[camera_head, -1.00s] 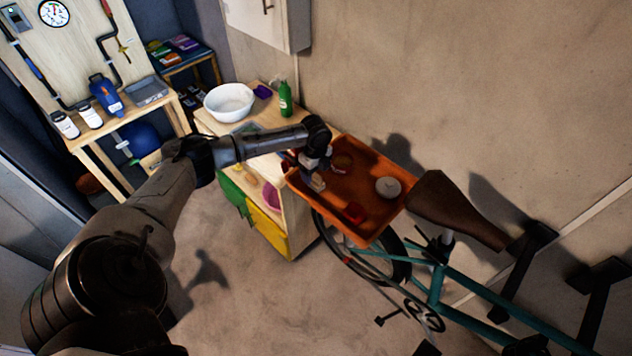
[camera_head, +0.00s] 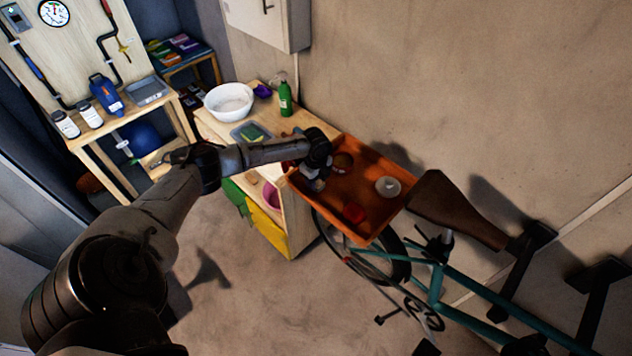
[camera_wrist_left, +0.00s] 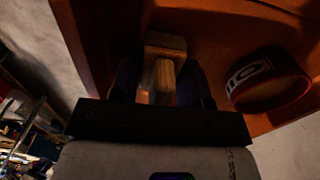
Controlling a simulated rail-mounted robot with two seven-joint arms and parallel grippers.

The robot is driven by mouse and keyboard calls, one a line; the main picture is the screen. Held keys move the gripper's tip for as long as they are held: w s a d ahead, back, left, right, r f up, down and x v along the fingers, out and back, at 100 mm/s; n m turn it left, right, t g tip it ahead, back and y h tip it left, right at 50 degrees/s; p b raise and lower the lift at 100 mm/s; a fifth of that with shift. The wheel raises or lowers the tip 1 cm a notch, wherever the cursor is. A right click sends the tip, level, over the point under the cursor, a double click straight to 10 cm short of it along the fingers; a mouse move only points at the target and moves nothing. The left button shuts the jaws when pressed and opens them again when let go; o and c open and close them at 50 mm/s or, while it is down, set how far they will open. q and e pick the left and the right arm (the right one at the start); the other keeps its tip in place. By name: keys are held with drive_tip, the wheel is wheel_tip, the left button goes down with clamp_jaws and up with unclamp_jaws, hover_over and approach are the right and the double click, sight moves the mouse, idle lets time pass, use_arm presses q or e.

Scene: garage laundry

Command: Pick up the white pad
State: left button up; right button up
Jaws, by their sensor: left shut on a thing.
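The white pad (camera_wrist_left: 165,42) is a small pale block in the left wrist view, tan in the dim light, between the two dark fingers of my left gripper (camera_wrist_left: 160,78). The gripper is shut on it. In the head view my left gripper (camera_head: 317,182) is low at the left end of the orange tray (camera_head: 376,160). There the pad is mostly hidden by the gripper. I cannot tell whether the pad still touches the tray floor. My right gripper is in neither view.
A bench with a white bowl (camera_head: 229,102) and green bottle (camera_head: 285,98) stands behind.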

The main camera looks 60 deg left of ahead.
use_arm(q)
drive_tip(key=c, duration=0.4)
drive_tip(key=shift+o, duration=0.2)
drive_tip(key=shift+r, duration=0.15)
drive_tip(key=shift+r, duration=0.55)
wheel_tip(320, 180, up, 3)
drive_tip(key=shift+f, duration=0.1)
drive_tip(key=s+d+r, duration=0.4)
drive_tip(key=d+r, duration=0.3)
drive_tip(key=d, duration=0.4)
